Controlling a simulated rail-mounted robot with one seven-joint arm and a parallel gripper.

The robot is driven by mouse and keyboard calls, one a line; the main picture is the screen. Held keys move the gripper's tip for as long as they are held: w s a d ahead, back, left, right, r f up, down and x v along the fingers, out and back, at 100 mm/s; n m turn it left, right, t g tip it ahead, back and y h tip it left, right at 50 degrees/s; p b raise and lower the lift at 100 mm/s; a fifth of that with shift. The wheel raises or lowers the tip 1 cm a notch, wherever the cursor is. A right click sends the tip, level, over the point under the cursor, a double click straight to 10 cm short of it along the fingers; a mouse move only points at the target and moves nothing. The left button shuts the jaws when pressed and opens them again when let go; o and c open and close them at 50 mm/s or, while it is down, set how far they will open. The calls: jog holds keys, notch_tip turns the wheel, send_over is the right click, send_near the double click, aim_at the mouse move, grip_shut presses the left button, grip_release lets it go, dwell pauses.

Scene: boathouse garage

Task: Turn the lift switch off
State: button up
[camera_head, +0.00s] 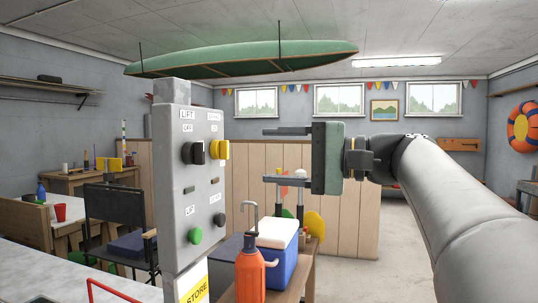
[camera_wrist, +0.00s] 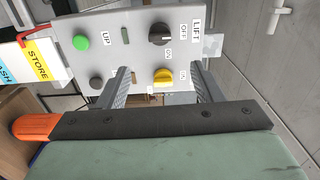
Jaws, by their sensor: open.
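The lift switch is a black rotary knob (camera_head: 193,153) under a LIFT label on the left half of a grey control panel (camera_head: 175,205). In the wrist view the black knob (camera_wrist: 160,34) shows beside OFF and ON lettering; I cannot tell surely which way it points. A yellow knob (camera_head: 218,150) sits beside it and also shows in the wrist view (camera_wrist: 163,77). My gripper (camera_head: 286,155) is open and empty, to the right of the panel and apart from it. In the wrist view the yellow knob appears between its fingers.
A green button (camera_head: 196,236) and a dark button (camera_head: 220,219) are lower on the panel. An orange bottle (camera_head: 250,272) and a blue cooler (camera_head: 277,255) stand below my gripper. A green canoe (camera_head: 245,60) hangs overhead. A folding chair (camera_head: 120,225) stands left.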

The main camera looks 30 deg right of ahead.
jog(key=shift+v, duration=2.25)
jog(key=w+a+f+n+g+h+p, duration=0.1)
jog(key=a+f+g+h+p, duration=0.35)
jog(key=f, duration=0.55)
jog(key=a+f+g+h+p, duration=0.1)
jog(key=a+f+g+p, duration=0.3)
jog(key=a+f, duration=0.5)
jog(key=s+f+n+g+h+p, duration=0.3)
jog(key=s+f+n+h+p, duration=0.4)
jog(key=s+f, duration=0.5)
notch_tip(320, 180, down, 3)
jog(key=shift+a+n+g, duration=0.3)
jog(key=shift+n+g, duration=0.05)
jog(key=shift+n, duration=0.15)
